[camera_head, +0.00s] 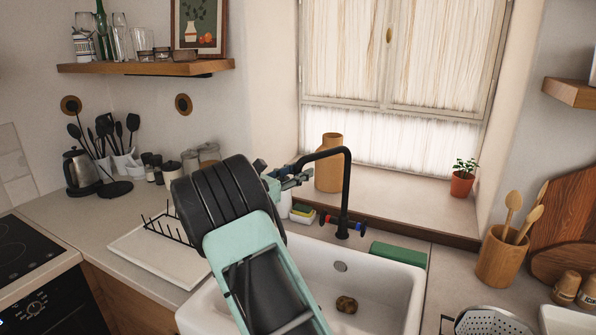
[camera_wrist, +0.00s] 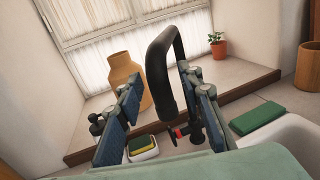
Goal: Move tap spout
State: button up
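The black tap has an arched spout (camera_head: 326,153) reaching left from its upright, over the white sink (camera_head: 395,290). Its base (camera_head: 342,229) has a red and a blue handle. My gripper (camera_head: 284,177) is at the left end of the spout. In the wrist view, the spout (camera_wrist: 157,62) stands between the two spread fingers of my gripper (camera_wrist: 162,78), nearer the right finger. A gap shows to the left finger; contact on the right cannot be told. The right finger hides part of the tap. My arm covers part of the sink.
A tan vase (camera_head: 329,165) and a potted plant (camera_head: 462,178) stand on the window ledge. A drying rack (camera_head: 160,250) is left, a utensil pot (camera_head: 501,258) right.

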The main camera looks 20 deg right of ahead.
jog(key=shift+c, duration=0.3)
grip_shut()
